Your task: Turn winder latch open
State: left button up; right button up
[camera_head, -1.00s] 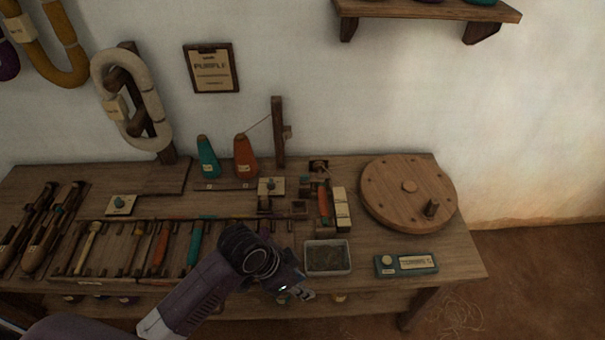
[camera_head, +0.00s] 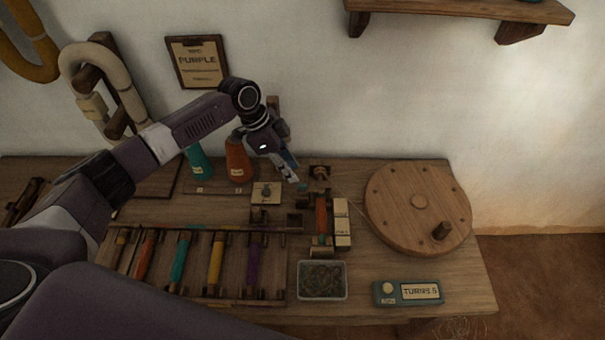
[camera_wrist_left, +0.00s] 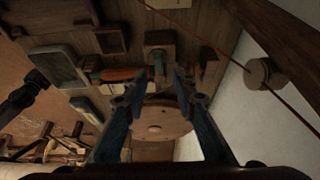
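The winder (camera_head: 321,212) holds an orange bobbin on the bench, left of a large round wooden wheel (camera_head: 400,190). A small wooden block with a peg (camera_head: 320,172) at its back end may be the latch; I cannot tell for sure. My left gripper (camera_head: 293,180) is open and empty, above the bench and left of that block. In the left wrist view, the open fingers (camera_wrist_left: 160,82) point towards the block (camera_wrist_left: 158,45), apart from it. The orange bobbin (camera_wrist_left: 122,75) and the wheel (camera_wrist_left: 155,131) show beyond. My right gripper is not in view.
An orange cone (camera_head: 238,162) and a teal cone (camera_head: 198,163) stand beside my left arm. A thread runs from the post area to the winder.

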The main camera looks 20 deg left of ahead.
aim_at(302, 185)
pick_arm(q)
jog(key=x, duration=0.4)
jog(key=shift+s+d+f, duration=0.2)
jog(key=shift+d, duration=0.05)
jog(key=shift+x, duration=0.85)
jog(key=shift+w+f, duration=0.1)
jog(key=shift+f, duration=0.1)
grip_shut()
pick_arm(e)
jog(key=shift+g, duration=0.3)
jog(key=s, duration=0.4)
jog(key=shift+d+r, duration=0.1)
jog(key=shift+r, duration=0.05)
